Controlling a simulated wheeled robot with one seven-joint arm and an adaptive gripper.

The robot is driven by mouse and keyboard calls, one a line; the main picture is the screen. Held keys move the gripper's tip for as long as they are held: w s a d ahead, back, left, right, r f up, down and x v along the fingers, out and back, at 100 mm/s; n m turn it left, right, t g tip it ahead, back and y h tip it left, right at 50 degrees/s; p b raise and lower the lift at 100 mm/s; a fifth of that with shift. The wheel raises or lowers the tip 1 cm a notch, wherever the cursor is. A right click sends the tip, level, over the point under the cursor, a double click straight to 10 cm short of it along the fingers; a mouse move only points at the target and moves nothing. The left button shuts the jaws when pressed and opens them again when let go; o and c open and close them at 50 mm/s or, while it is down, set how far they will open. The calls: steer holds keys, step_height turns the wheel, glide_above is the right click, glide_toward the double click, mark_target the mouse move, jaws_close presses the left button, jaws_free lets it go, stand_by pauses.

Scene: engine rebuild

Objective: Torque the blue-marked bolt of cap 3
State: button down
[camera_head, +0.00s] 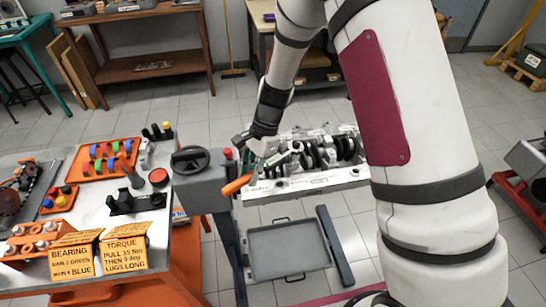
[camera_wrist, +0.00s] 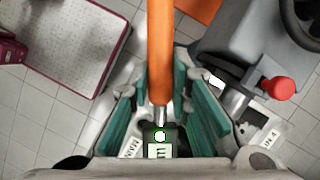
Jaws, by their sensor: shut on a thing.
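The engine block (camera_head: 325,181) is mounted on a grey stand, with dark crankshaft parts (camera_head: 345,148) along its top. My gripper (camera_head: 262,148) is over the block's left end. It is shut on a tool with an orange handle (camera_head: 237,184), which I take to be the torque wrench. In the wrist view the handle (camera_wrist: 160,50) runs down between the teal finger pads of my gripper (camera_wrist: 163,118). A dark green piece with white marks (camera_wrist: 160,150) shows below the tool's metal shaft. I cannot make out cap 3 or its blue-marked bolt.
The stand's black handwheel (camera_head: 192,160) and red knob (camera_head: 228,153) are close left of my gripper. A grey tray (camera_head: 285,250) sits low under the block.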

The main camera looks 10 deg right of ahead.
steer(key=shift+s+d+n, duration=0.5)
steer(key=shift+s+n, duration=0.1)
steer(key=shift+s, duration=0.2)
stand_by(0.4)
steer(key=shift+r+p, duration=0.7)
steer(key=shift+r, duration=0.65)
stand_by(3.6)
